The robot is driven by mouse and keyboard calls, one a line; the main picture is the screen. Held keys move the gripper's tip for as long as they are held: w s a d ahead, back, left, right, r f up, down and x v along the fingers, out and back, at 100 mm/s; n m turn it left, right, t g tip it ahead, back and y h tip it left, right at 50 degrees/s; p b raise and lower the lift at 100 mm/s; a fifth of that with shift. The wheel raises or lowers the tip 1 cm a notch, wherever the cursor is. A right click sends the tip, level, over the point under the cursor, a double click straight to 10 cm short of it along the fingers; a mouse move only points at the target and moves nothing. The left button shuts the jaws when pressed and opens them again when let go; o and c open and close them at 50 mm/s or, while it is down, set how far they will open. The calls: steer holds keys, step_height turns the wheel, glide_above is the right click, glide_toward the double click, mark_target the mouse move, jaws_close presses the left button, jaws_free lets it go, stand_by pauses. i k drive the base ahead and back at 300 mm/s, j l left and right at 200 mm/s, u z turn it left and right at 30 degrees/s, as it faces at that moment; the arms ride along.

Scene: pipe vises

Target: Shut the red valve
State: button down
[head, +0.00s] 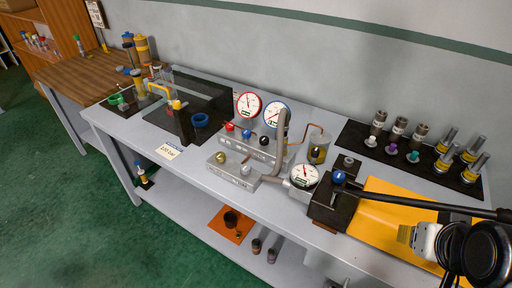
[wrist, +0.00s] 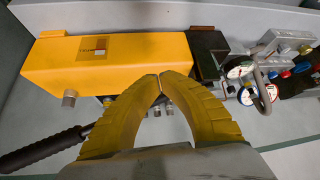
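A yellow panel (head: 385,216) lies below my gripper, beside a black vise block (head: 327,212) with a long black handle (head: 420,202). Pressure gauges (head: 249,105) and a bent grey pipe (head: 280,135) stand close by the knobs. Several fittings stand on a black mat (head: 358,135) behind.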

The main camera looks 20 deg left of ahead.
mark_target(229, 126)
steer(key=i+j, duration=0.15)
steer(key=j, duration=0.25)
steer(key=i+j+u, duration=0.1)
steer(key=j, duration=0.3)
steer(key=i+j, duration=0.15)
steer(key=j, duration=0.2)
steer(key=i+j+u, duration=0.1)
steer(key=j, duration=0.3)
steer(key=i, duration=0.05)
